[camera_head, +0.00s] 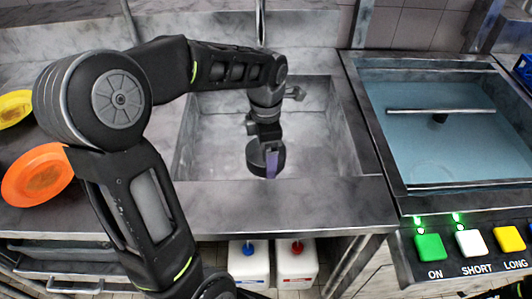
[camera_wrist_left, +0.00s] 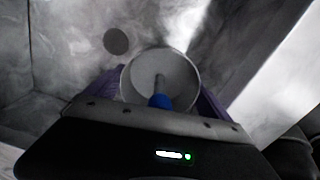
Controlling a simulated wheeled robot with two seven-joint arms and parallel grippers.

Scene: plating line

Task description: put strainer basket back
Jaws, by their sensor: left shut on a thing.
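My left gripper (camera_head: 270,152) reaches down into the steel sink (camera_head: 330,165) and is shut on the strainer basket (camera_head: 256,163), a dark round cup. In the left wrist view the basket (camera_wrist_left: 178,68) is a grey round cup with a post and blue knob (camera_wrist_left: 159,101) in its middle, between my purple fingers. The dark round drain hole (camera_wrist_left: 116,41) shows beyond the basket, up and to the left, uncovered. The basket is apart from the hole in that view; its height over the sink floor is hard to tell.
An orange plate (camera_head: 38,176) and a yellow plate (camera_head: 14,108) lie at the left. A water-filled basin (camera_head: 450,140) with a bar stands right of the sink, with coloured buttons (camera_head: 470,242) in front. Two white bottles (camera_head: 296,262) stand below the counter.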

